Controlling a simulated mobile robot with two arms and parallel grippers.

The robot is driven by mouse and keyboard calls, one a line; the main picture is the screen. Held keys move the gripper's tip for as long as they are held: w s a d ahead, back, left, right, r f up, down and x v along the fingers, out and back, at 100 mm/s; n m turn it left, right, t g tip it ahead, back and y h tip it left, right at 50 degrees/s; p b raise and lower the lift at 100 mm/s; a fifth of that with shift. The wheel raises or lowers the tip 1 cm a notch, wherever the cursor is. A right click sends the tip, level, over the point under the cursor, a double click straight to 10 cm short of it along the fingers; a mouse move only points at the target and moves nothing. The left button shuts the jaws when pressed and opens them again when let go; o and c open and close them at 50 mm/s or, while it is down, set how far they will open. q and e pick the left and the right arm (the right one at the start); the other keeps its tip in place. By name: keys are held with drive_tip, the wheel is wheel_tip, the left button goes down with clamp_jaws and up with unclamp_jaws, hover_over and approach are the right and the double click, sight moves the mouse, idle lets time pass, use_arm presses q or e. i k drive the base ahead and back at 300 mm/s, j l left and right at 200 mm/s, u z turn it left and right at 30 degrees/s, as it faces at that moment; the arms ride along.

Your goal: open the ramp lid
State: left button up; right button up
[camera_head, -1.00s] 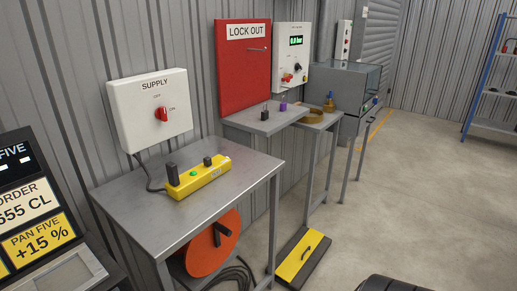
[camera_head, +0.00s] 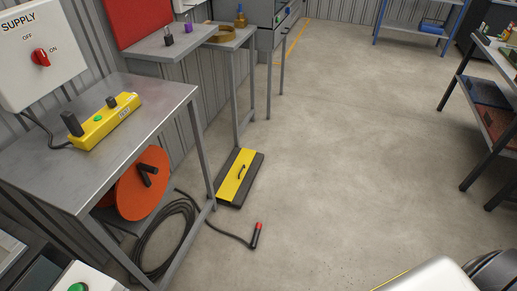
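The ramp (camera_head: 217,191) lies on the floor past the front legs of the near metal table. It is a low black piece with a yellow lid (camera_head: 234,178) along its middle. A dark handle (camera_head: 241,171) stands up from the lid. The lid looks shut, lying flat in the ramp. Neither of my grippers is in view, so nothing is seen touching the handle or lid.
The metal table (camera_head: 151,95) bears a yellow power strip (camera_head: 106,122). Below it are an orange reel (camera_head: 135,188) and a coiled black cable (camera_head: 164,238). The cable's red-tipped end (camera_head: 257,236) lies near the ramp. Open concrete floor (camera_head: 350,150) spreads rightward.

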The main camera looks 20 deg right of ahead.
sight(227, 192)
drive_tip(key=z, duration=0.45)
drive_tip(key=i+l+z, duration=1.25)
drive_tip(key=i, duration=0.25)
drive_tip(key=i+j+u, duration=0.1)
drive_tip(key=i+u, duration=0.65)
drive_tip(key=i+l+u, duration=0.15)
drive_tip(key=i+u, duration=0.25)
drive_tip(key=k, duration=0.1)
